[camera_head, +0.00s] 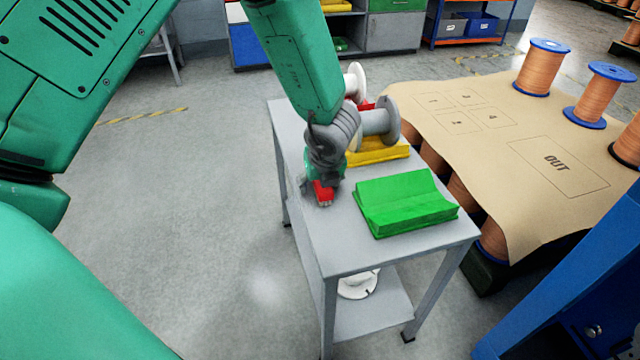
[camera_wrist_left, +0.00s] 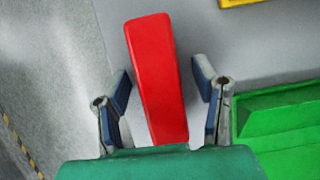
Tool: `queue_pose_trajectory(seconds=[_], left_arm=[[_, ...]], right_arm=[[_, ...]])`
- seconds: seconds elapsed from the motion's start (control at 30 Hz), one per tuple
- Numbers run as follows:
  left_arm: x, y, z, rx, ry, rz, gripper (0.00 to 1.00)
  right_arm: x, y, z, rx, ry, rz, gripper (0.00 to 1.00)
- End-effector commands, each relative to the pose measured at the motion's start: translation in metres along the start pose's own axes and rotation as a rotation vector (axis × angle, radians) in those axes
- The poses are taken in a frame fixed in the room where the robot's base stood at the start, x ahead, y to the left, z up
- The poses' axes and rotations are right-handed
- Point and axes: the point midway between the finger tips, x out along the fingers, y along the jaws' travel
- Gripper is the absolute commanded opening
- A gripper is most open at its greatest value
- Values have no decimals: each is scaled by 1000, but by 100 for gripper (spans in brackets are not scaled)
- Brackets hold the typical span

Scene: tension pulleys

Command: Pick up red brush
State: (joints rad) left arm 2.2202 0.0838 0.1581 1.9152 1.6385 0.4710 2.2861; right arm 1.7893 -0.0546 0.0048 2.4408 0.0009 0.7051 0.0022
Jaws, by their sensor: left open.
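The red brush (camera_wrist_left: 155,70) lies on the grey table near its left edge. In the wrist view it is a long red block, with its lower end hidden behind my gripper body. My left gripper (camera_wrist_left: 162,82) is open, with one blue-padded finger on each side of the brush and a visible gap on both sides. In the head view my left gripper (camera_head: 323,182) is low over the table's left side, and only a small red part of the brush (camera_head: 323,195) shows below it. My right gripper is not in view.
A green grooved block (camera_head: 405,200) sits on the grey table (camera_head: 345,255) right of the brush. Behind it are a yellow block (camera_head: 378,152) and a grey spool (camera_head: 377,122). A brown-covered surface with copper spools (camera_head: 540,70) stands to the right.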

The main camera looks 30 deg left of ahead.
Motion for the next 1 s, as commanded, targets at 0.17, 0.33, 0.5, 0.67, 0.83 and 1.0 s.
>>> queue_pose_trajectory(seconds=[0.17, 0.33, 0.5, 0.67, 0.83, 1.0], left_arm=[[1, 0, -1, 0, 0, 0, 54], [2, 0, -1, 0, 0, 1, 33], [2, 0, -1, 0, 1, 1, 0], [2, 0, -1, 0, 2, 1, 0], [2, 0, -1, 0, 2, 2, 0], [-10, 0, 4, -3, 1, 0, 0]], right_arm=[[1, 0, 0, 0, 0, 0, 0], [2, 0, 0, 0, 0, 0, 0], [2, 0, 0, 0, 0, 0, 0], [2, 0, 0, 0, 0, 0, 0], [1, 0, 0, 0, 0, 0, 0], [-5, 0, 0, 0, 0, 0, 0]])
